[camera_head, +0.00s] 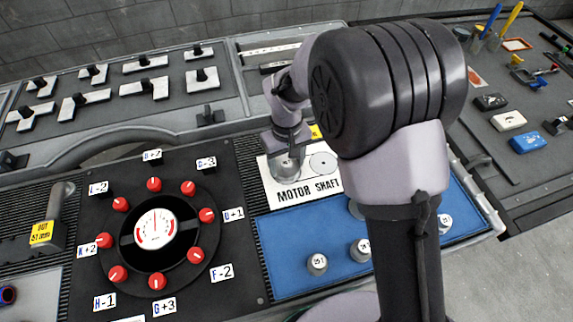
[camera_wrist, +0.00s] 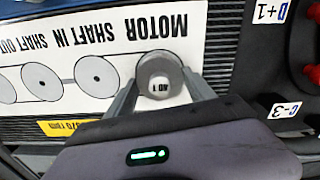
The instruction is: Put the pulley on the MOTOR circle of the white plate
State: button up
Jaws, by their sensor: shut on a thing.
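The pulley (camera_wrist: 160,78) is a short grey cylinder with a white label on top, reading something like "40 1". My gripper (camera_wrist: 160,92) is shut on it, one finger on each side. In the head view the pulley (camera_head: 285,174) is under my gripper (camera_head: 287,160), at the left end of the white plate (camera_head: 333,184). The white plate (camera_wrist: 65,45) shows MOTOR, SHAFT IN and SHAFT OUT lettering and grey circles joined by lines. The pulley is over the MOTOR end and hides that circle. I cannot tell whether it touches the plate.
A blue mat (camera_head: 290,235) in front of the plate holds several grey pulleys (camera_head: 317,263). A black dial panel (camera_head: 90,210) with red knobs is at the left. A yellow label (camera_wrist: 68,127) lies beside the plate. My arm covers the plate's right part.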

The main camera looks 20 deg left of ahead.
jog(key=shift+r, duration=0.1)
jog(key=shift+f, duration=0.2)
jog(key=o, duration=1.6)
jog(key=shift+r, duration=0.15)
